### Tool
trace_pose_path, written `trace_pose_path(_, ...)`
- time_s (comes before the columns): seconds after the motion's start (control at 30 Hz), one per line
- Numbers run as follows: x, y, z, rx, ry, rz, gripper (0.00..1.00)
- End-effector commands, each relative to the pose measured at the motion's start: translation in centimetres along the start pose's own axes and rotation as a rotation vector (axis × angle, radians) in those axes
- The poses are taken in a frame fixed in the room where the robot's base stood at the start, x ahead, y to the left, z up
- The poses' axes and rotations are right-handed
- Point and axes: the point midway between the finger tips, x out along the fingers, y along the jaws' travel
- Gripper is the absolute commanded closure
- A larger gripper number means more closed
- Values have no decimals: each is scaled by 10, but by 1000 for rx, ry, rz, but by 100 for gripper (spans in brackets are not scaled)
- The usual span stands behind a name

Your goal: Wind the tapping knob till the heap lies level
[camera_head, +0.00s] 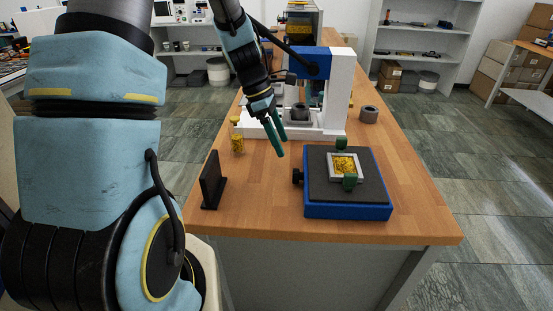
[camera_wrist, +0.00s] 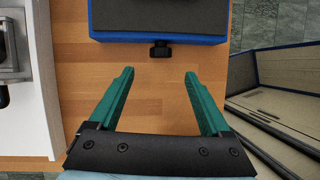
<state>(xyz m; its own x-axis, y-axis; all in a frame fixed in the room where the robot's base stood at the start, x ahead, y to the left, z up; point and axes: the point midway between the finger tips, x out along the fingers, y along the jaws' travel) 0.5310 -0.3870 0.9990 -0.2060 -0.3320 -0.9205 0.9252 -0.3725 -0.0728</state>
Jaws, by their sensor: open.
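The blue tapping table (camera_head: 345,211) with a dark grey top stands at the front of the wooden bench. A pale square tray (camera_head: 332,165) sits on it between green clamps and holds a yellow granular heap (camera_head: 344,163). I cannot tell whether the heap is level. The black tapping knob (camera_head: 297,176) sticks out of the table's left side. My gripper (camera_head: 281,147) hangs open and empty, above and behind the knob in the head view. In the wrist view, the knob (camera_wrist: 160,51) lies just beyond the open fingertips (camera_wrist: 159,73), centred between them.
A white and blue press (camera_head: 340,90) stands behind the tapping table, with a grey ring (camera_head: 369,114) to its right. Bare bench lies between plate and tapping table.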

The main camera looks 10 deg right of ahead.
Motion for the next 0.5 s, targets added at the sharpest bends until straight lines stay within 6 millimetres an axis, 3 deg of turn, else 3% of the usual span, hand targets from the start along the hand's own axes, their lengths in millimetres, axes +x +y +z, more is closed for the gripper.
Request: trace_pose_path(0.5,84,-1,-1,1,2,-3,18)
